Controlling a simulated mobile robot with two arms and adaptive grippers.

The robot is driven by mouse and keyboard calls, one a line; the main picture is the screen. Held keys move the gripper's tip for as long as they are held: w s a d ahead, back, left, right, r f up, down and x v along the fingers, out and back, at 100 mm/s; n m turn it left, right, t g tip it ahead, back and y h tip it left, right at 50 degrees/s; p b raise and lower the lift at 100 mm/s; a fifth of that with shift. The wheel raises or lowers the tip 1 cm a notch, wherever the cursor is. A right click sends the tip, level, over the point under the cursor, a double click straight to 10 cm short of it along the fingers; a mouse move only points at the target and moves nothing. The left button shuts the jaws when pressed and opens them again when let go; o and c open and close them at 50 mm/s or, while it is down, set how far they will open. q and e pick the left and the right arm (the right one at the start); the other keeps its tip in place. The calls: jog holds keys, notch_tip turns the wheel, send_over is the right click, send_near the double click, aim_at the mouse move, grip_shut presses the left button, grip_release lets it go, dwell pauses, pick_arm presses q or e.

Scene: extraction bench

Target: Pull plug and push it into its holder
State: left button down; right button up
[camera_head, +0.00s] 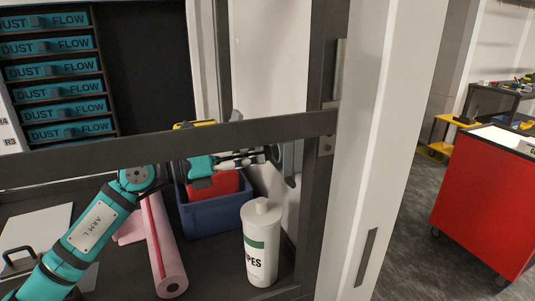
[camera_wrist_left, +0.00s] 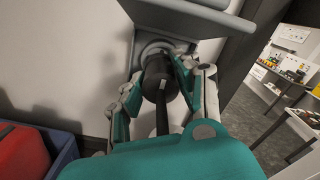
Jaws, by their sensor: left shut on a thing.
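My left gripper (camera_head: 262,157) reaches to the wall side of the bench, at the right above a blue crate. In the left wrist view its fingers (camera_wrist_left: 158,85) are closed around a black plug (camera_wrist_left: 157,72). A black cable (camera_wrist_left: 163,120) runs from the plug back towards my wrist. The plug's far end meets a round grey fitting (camera_wrist_left: 155,49) on the wall. I cannot tell how deep the plug sits in it, or whether the fitting is the socket or the holder. My right gripper is in neither view.
The blue crate (camera_head: 207,219) with red content stands below my gripper. A dark horizontal bar (camera_head: 100,151) and a white post (camera_head: 370,130) frame the bench. A red cabinet (camera_head: 485,200) stands at right.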

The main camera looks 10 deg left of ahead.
pick_arm(q)
jog(key=shift+s+a+b, duration=0.3)
jog(key=shift+a, duration=0.15)
jog(key=shift+a, duration=0.1)
jog(key=shift+s+a+b, duration=0.45)
jog(key=shift+a, duration=0.15)
jog(key=shift+a, duration=0.1)
jog(key=shift+s+f, duration=0.1)
jog(key=shift+f, duration=0.05)
